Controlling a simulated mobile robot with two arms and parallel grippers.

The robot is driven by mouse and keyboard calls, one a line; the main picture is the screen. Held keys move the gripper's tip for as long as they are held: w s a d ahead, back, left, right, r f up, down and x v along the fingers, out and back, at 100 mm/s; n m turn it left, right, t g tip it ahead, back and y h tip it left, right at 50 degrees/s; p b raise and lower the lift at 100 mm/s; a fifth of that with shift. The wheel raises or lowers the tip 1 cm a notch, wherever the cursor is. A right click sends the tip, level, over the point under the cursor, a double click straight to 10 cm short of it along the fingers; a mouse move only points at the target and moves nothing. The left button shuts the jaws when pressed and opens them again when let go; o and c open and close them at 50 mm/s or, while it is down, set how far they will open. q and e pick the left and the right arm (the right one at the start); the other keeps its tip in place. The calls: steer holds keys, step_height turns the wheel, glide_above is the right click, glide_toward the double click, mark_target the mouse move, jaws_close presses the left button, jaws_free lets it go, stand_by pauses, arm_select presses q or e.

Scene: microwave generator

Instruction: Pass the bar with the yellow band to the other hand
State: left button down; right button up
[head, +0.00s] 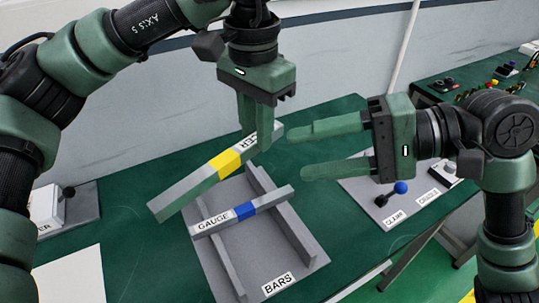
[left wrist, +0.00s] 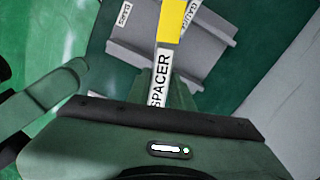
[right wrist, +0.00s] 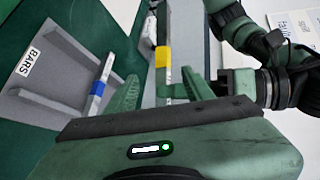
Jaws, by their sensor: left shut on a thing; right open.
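The bar with the yellow band (head: 186,190) is a long grey bar with a partly hidden label. In the left wrist view its label (left wrist: 160,80) reads SPACER. My left gripper (head: 255,125) points down and is shut on the bar near its labelled end, holding it tilted above the rack. My right gripper (head: 297,152) comes in from the right, open and empty, its fingertips just right of the held end. In the right wrist view the bar (right wrist: 163,57) appears between the open fingers; whether they surround it I cannot tell.
A grey rack (head: 225,270) marked BARS stands below. A GAUGE bar with a blue band (head: 245,210) lies across it. A white sheet (head: 70,280) lies at the front left.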

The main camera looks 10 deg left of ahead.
mark_target(233, 167)
steer(key=x, duration=1.1)
steer(key=shift+a+f, duration=0.1)
steer(key=shift+a, duration=0.3)
jaws_close()
arm_select(q)
steer(key=c, duration=1.2)
jaws_free()
steer(key=shift+o, duration=0.2)
steer(key=shift+r, duration=0.1)
